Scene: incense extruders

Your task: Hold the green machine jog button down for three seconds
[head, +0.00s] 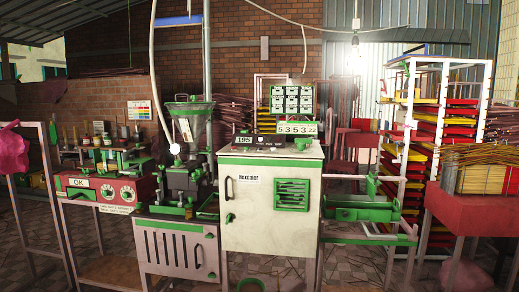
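A machine with green trim stands ahead of me. Its white cabinet (271,205) has a sloped top panel (262,150) carrying a small "195" display (243,139) and tiny dark controls. I cannot tell which control is the jog button. A green hopper (188,106) sits over a dark extruder body (186,181), on a lower cabinet (178,250) left of the white one. Neither of my grippers shows in the head view.
A red box (103,190) marked "OK" with dials stands at the left. A green-framed bench (365,213) adjoins the white cabinet's right side. Racks of red and yellow trays (430,125) and a red bin (476,210) of sticks stand at the right.

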